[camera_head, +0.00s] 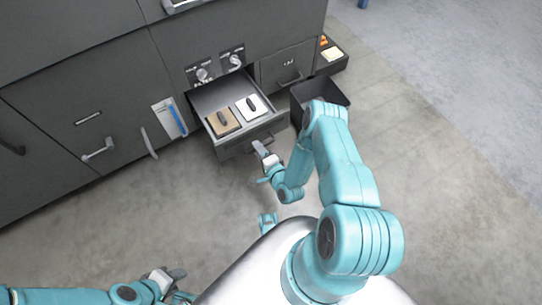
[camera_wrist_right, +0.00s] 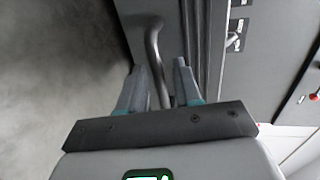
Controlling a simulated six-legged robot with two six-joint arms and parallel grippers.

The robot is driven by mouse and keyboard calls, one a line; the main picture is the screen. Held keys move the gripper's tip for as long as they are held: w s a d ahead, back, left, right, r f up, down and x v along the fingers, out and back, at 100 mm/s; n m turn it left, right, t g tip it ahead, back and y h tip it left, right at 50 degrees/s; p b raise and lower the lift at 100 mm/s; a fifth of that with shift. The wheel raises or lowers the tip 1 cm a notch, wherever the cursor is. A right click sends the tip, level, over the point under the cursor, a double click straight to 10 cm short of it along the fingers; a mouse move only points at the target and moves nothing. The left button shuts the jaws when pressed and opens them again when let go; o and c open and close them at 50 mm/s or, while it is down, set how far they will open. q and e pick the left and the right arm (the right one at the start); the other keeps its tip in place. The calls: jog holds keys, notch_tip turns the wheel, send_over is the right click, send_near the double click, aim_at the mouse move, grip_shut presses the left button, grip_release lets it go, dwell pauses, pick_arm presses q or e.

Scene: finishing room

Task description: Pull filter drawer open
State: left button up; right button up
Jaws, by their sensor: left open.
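The filter drawer (camera_head: 234,145) stands pulled out from the dark cabinet in the head view. A brown filter (camera_head: 222,123) and a white filter (camera_head: 251,106) with dark grips lie in it. My right gripper (camera_head: 262,150) is at the drawer's front. In the right wrist view, the drawer's curved grey handle (camera_wrist_right: 153,42) runs down between the two fingers of my right gripper (camera_wrist_right: 160,68). The fingers stand apart, with a gap visible beside the bar; contact cannot be seen. My left gripper (camera_head: 168,277) is open and empty, low over the floor, away from the drawer.
A black open bin (camera_head: 320,90) stands right of the drawer. Control knobs (camera_head: 203,75) sit above it, and a panel with a blue strip (camera_head: 172,117) is to its left. Other cabinet handles (camera_head: 98,151) stick out. The floor in front is clear.

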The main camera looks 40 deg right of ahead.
jog(key=p+v, duration=0.3)
jog(key=v, duration=1.1)
jog(key=shift+o, duration=0.4)
